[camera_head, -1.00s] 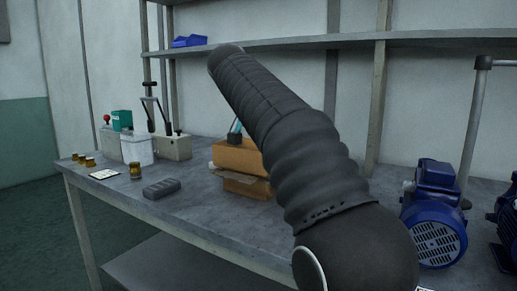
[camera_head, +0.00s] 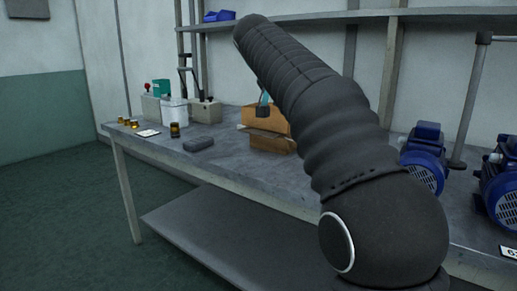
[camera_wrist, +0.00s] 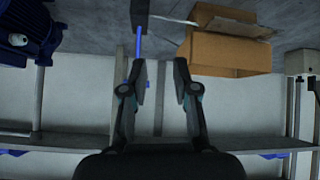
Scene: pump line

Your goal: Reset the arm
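My arm (camera_head: 320,120), dark and ribbed, stretches from the lower right up to the upper middle of the head view, above the workbench. In the wrist view my gripper (camera_wrist: 161,75) shows two dark fingers with a clear gap between them and nothing in the gap. A cardboard box (camera_wrist: 225,52) lies beyond the fingers to the right in that view. A thin blue rod with a dark block (camera_wrist: 139,14) shows near the left finger; I cannot tell if they touch. In the head view the arm hides most of my gripper.
The grey workbench (camera_head: 225,168) holds the orange-brown box (camera_head: 268,143), a dark grey block (camera_head: 198,145), small brass-coloured jars (camera_head: 175,130) and control boxes (camera_head: 206,111) at left. Blue motors (camera_head: 425,160) stand at right. A shelf (camera_head: 300,20) runs behind. Floor at left is clear.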

